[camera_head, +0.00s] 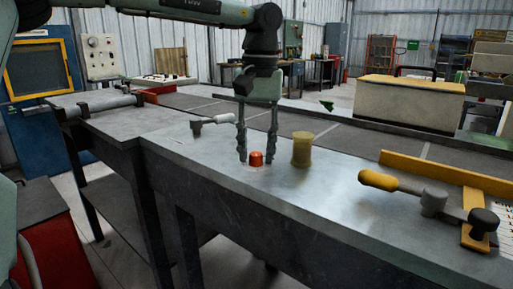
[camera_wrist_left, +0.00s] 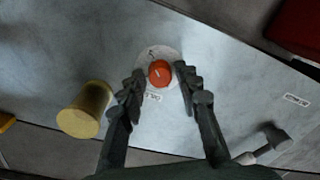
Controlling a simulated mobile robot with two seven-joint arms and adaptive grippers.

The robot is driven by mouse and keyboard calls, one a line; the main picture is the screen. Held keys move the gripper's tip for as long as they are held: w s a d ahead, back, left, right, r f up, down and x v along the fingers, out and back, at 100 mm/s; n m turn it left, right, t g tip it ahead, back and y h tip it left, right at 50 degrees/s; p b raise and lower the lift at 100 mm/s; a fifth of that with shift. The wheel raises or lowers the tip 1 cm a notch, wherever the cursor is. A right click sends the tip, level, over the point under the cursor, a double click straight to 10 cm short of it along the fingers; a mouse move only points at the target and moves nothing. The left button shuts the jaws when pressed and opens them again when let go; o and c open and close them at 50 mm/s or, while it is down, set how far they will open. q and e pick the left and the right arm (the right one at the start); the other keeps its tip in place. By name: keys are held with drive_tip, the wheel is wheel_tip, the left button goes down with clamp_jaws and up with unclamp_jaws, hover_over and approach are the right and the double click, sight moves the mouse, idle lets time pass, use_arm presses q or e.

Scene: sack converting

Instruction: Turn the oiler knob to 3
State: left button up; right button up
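The oiler knob is a small orange-red round knob (camera_head: 256,159) on a pale round dial plate on the grey metal table. In the left wrist view the knob (camera_wrist_left: 160,72) shows a light pointer line on its top; the dial numbers are too small to read. My left gripper (camera_head: 257,158) points down over the table with its fingers spread on either side of the knob. In the left wrist view the left gripper (camera_wrist_left: 158,85) is open, with a gap between each fingertip and the knob. My right gripper is not in view.
A yellow cylinder (camera_head: 302,150) stands just right of the knob. A grey-handled lever (camera_head: 213,122) lies behind to the left. A yellow-handled lever (camera_head: 402,187) and a black knob (camera_head: 484,220) sit at the right. The table front near the knob is clear.

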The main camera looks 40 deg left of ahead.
sight(258, 153)
use_arm(q)
drive_tip(key=shift+o, duration=0.6)
wheel_tip(258, 153, up, 12)
drive_tip(key=shift+d, duration=0.2)
idle(0.4)
